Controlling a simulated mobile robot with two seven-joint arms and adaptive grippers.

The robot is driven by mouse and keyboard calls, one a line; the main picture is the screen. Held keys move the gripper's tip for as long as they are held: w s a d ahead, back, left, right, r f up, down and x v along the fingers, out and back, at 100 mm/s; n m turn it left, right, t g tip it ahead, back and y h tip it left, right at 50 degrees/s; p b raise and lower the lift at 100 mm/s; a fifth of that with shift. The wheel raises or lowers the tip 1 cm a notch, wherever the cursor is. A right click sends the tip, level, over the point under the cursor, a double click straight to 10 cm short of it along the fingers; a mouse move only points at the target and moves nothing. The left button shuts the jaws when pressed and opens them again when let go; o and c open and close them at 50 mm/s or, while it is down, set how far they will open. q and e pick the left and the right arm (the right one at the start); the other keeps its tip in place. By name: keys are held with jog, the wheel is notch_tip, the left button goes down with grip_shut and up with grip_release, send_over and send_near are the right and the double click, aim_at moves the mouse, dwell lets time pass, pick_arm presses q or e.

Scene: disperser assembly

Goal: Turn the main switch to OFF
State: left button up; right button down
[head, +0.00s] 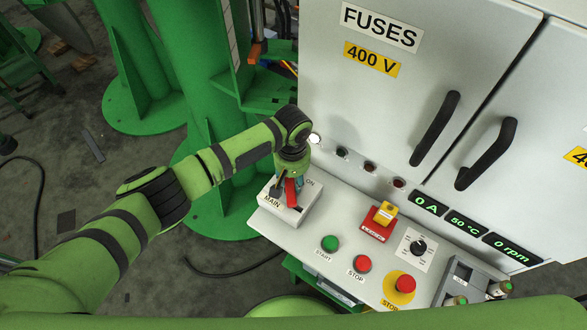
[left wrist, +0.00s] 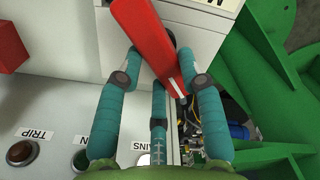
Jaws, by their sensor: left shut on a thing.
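The main switch is a white box (head: 294,215) at the left end of the sloped control panel, marked MAIN, with ON showing near its far corner. Its red handle (head: 291,193) is mostly covered by my gripper in the head view. In the left wrist view the red handle (left wrist: 143,32) lies at a slant between my teal fingers. My left gripper (head: 288,182) is over the box and shut on the handle; its fingers also show in the left wrist view (left wrist: 163,72). The OFF mark is not visible. My right gripper is out of view.
The panel also carries a green START button (head: 330,243), a red STOP button (head: 363,264), a red emergency stop (head: 406,283) and a rotary knob (head: 419,247). A grey cabinet (head: 395,110) with black handles rises behind. Green machine columns (head: 205,90) stand to the left.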

pick_arm(q)
jog(key=n+p, duration=0.2)
jog(key=shift+s+a+r+n+p, duration=0.1)
jog(key=shift+a+r+n+p, duration=0.1)
jog(key=shift+n+p, duration=0.2)
jog(key=n+p, duration=0.2)
jog(key=shift+a+f+n, duration=0.1)
jog(key=shift+a+n, duration=0.05)
jog(key=shift+n, duration=0.25)
jog(key=n+p, duration=0.1)
jog(key=n, duration=0.1)
jog(key=shift+a+f+n+p, duration=0.1)
jog(key=shift+a+n+p, duration=0.1)
jog(key=shift+n+p, duration=0.2)
jog(key=shift+a+f+n+p, duration=0.1)
jog(key=shift+n+p, duration=0.25)
jog(key=shift+n, duration=0.35)
jog(key=o, duration=1.2)
jog(key=shift+c, duration=0.2)
